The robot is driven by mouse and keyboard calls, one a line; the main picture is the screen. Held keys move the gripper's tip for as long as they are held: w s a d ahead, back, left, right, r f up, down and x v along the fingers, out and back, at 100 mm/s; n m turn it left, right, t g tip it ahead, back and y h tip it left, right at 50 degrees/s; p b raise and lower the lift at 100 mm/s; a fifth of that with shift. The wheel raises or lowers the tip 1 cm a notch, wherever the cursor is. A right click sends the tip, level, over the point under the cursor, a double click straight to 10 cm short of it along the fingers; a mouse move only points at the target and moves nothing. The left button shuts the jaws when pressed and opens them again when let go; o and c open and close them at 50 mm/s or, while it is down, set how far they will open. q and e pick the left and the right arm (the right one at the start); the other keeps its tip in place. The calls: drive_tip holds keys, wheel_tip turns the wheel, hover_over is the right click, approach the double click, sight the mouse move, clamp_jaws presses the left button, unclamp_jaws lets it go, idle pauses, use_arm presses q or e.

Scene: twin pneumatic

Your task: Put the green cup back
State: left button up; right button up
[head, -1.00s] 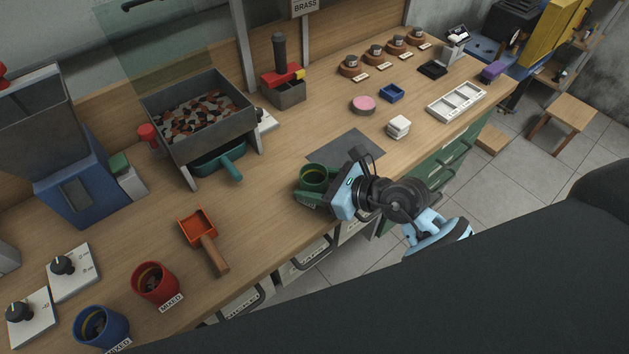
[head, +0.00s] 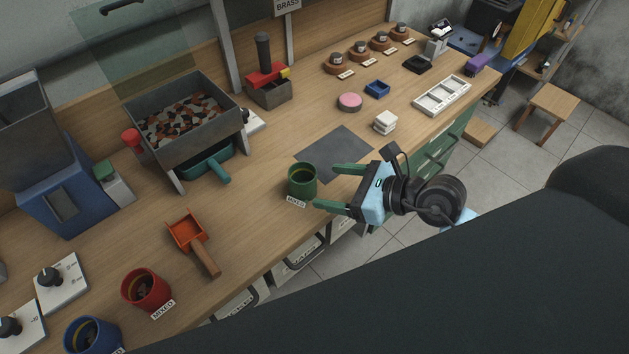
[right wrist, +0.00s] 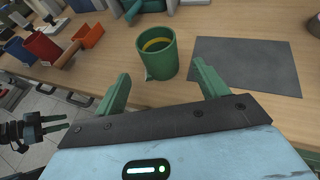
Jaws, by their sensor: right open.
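The green cup (head: 302,180) stands upright on the wooden counter near its front edge, behind a MIXED label (head: 296,201). In the right wrist view the green cup (right wrist: 157,52) shows its rim and a yellow band inside; its bottom is hidden from above. My right gripper (head: 323,187) is open and empty, its green fingers pointing at the cup from the right. In the right wrist view the fingers (right wrist: 163,82) stand wide apart, with the cup beyond them. My left gripper (right wrist: 66,123) shows small at the left of that view, fingers apart and empty.
A grey mat (head: 333,153) lies just right of the cup. A red cup (head: 146,290) and a blue cup (head: 92,338) stand at the front left. An orange scoop (head: 190,232) lies left of the cup. A tray stand (head: 190,115) is behind.

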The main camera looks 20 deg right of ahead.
drive_tip(key=shift+v, duration=2.15)
drive_tip(key=s+f+n+g+h, duration=0.1)
drive_tip(key=s+f+n+h, duration=0.2)
drive_tip(key=s+f+n, duration=0.8)
drive_tip(key=s+a+f+n+g+h, duration=0.1)
drive_tip(key=s+f+n+h, duration=0.3)
drive_tip(key=s+f+n, duration=0.8)
wheel_tip(320, 180, down, 4)
drive_tip(key=n, duration=0.6)
drive_tip(key=shift+a, duration=0.2)
